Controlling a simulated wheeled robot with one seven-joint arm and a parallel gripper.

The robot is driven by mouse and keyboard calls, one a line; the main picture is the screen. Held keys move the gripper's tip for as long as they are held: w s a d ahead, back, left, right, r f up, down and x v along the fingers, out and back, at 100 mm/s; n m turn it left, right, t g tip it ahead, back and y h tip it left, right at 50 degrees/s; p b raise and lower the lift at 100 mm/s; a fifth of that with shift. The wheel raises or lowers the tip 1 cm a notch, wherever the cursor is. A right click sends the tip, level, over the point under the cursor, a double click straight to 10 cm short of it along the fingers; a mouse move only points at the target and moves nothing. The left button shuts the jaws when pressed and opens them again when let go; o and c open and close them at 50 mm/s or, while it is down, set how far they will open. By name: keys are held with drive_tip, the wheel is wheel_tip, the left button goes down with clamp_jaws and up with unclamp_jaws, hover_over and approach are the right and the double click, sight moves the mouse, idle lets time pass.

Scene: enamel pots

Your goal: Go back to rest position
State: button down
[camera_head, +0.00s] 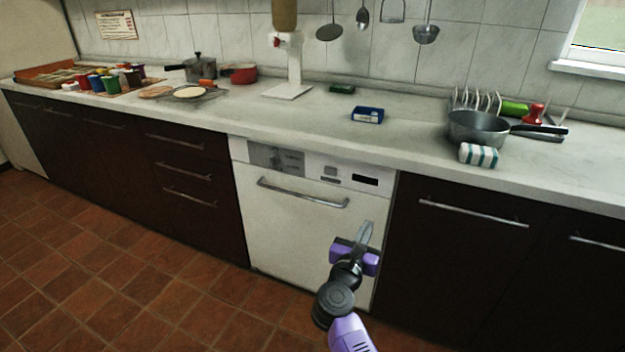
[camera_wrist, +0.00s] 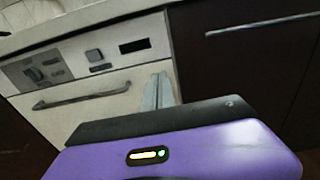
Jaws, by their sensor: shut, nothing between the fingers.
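My gripper (camera_head: 366,232) is in front of the right part of the white dishwasher (camera_head: 300,215), below the counter edge. Its fingers are together with nothing between them. In the wrist view the purple gripper body fills the lower part, and the grey fingers (camera_wrist: 158,93) point toward the dishwasher front (camera_wrist: 95,112). The dishwasher door looks closed, with its handle (camera_head: 300,195) to the left of the gripper. I cannot tell the exact gap between the fingers and the door.
Dark cabinets (camera_head: 470,260) flank the dishwasher. The tiled floor (camera_head: 130,285) at the left is clear.

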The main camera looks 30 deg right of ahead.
wheel_tip(320, 180, up, 8)
drive_tip(key=a+n+t, duration=0.3)
drive_tip(key=n+t, duration=0.1)
drive_tip(key=n, duration=0.4)
drive_tip(key=s+a+r+n+t+y, duration=0.25)
drive_tip(key=s+a+n+t, duration=0.4)
drive_tip(key=n, duration=0.75)
drive_tip(key=s+a+f+n+g+y, duration=0.25)
drive_tip(key=s+a+n+y, duration=0.2)
drive_tip(key=s+n, duration=0.55)
drive_tip(key=s+a+f+n+g+y, duration=0.1)
drive_tip(key=s+a+f+n+y, duration=0.35)
drive_tip(key=s, duration=1.05)
drive_tip(key=s+a+f+n+g+y, duration=0.1)
drive_tip(key=s+a+n+g+y, duration=0.3)
drive_tip(key=s+n, duration=0.7)
wheel_tip(320, 180, up, 16)
drive_tip(key=a+t+h+p, duration=0.1)
drive_tip(key=p, duration=1.4)
drive_tip(key=shift+s+f+m+t, duration=0.15)
drive_tip(key=shift+s+m+t, duration=0.05)
drive_tip(key=shift+m+t, duration=0.2)
